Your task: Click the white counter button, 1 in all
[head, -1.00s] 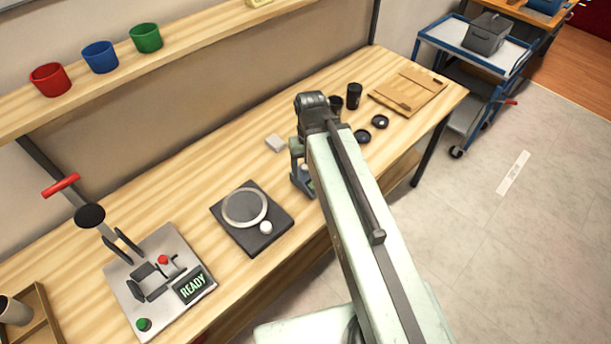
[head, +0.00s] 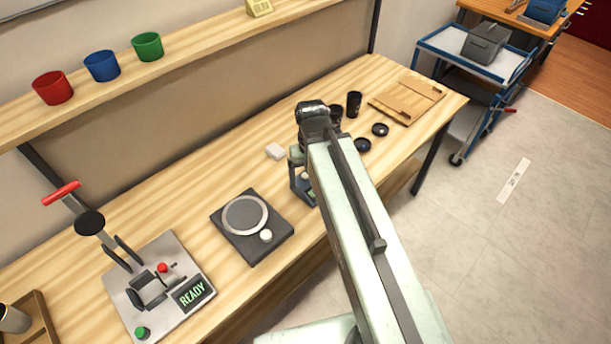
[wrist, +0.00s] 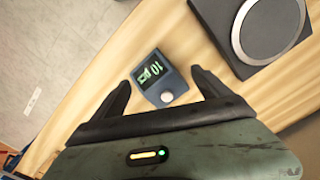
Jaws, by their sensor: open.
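The counter (wrist: 178,78) is a small blue-grey box with a lit green display in the wrist view. The display seems to read 10 with small letters. Its round white button (wrist: 167,96) sits on the face nearest my gripper. My gripper (wrist: 160,78) is open and empty, with one dark finger on each side of the counter in the picture. I cannot tell the height of the fingertips above it.
A dark scale (head: 275,246) with a round plate and white knob stands left of the counter. A press (head: 190,318) with a READY display is further left.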

